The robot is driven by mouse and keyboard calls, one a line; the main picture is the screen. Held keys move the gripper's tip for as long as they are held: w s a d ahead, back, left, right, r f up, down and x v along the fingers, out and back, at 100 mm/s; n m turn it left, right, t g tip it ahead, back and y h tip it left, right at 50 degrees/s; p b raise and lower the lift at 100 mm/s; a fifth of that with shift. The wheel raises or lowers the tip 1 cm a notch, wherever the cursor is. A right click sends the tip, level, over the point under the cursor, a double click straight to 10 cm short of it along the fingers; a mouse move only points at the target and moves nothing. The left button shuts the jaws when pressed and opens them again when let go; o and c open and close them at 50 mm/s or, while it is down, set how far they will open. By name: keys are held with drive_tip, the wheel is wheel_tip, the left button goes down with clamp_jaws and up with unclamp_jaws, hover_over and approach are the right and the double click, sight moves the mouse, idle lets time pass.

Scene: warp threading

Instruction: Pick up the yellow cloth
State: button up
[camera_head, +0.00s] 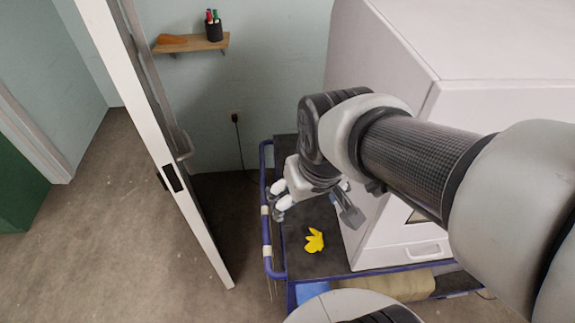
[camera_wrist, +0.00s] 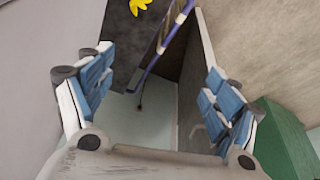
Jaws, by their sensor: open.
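The yellow cloth (camera_head: 314,240) lies crumpled on the dark top of a blue-railed cart (camera_head: 296,262), beside the white box. In the wrist view the cloth (camera_wrist: 140,5) shows at the top edge, partly cut off, beyond the gap between my fingers. My gripper (camera_head: 314,204) is above the cart top, a little farther back than the cloth in the head view, and apart from it. In the wrist view my gripper (camera_wrist: 158,95) has its blue-padded fingers spread wide with nothing between them.
A large white box (camera_head: 385,240) with a handled front stands on the cart, close to the right of my gripper and the cloth. A white door (camera_head: 150,110) stands open left of the cart. A small wooden shelf (camera_head: 190,43) holds a pen cup (camera_head: 213,30).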

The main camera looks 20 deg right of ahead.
drive_tip(key=w+d+f+g+p, duration=0.1)
drive_tip(key=w+d+f, duration=0.2)
drive_tip(key=w+f, duration=0.2)
drive_tip(key=g+p, duration=0.2)
drive_tip(key=p, duration=0.1)
hover_over(314, 237)
wheel_tip(314, 237, down, 16)
drive_tip(key=f, duration=0.1)
drive_tip(key=shift+m, duration=0.4)
drive_tip(key=f+b, duration=0.1)
drive_tip(key=f, duration=0.2)
drive_tip(key=f+b, duration=0.1)
drive_tip(key=f, duration=0.3)
drive_tip(key=f+b, duration=0.2)
drive_tip(key=f, duration=0.2)
drive_tip(key=shift+s+d+f, duration=0.2)
drive_tip(key=shift+s+d, duration=0.05)
drive_tip(key=shift+s, duration=0.1)
drive_tip(key=shift+w+a+f+b, duration=0.15)
drive_tip(key=shift+f+b, duration=0.25)
drive_tip(key=shift+f, duration=0.6)
drive_tip(key=shift+w+f+b, duration=0.15)
drive_tip(key=shift+f+b, duration=0.2)
drive_tip(key=shift+f, duration=0.6)
drive_tip(key=shift+w+a+f+b, duration=0.15)
drive_tip(key=shift+f+b, duration=0.25)
drive_tip(key=shift+f, duration=0.6)
drive_tip(key=shift+r, duration=0.1)
drive_tip(key=shift+c, duration=0.2)
drive_tip(key=c, duration=1.1)
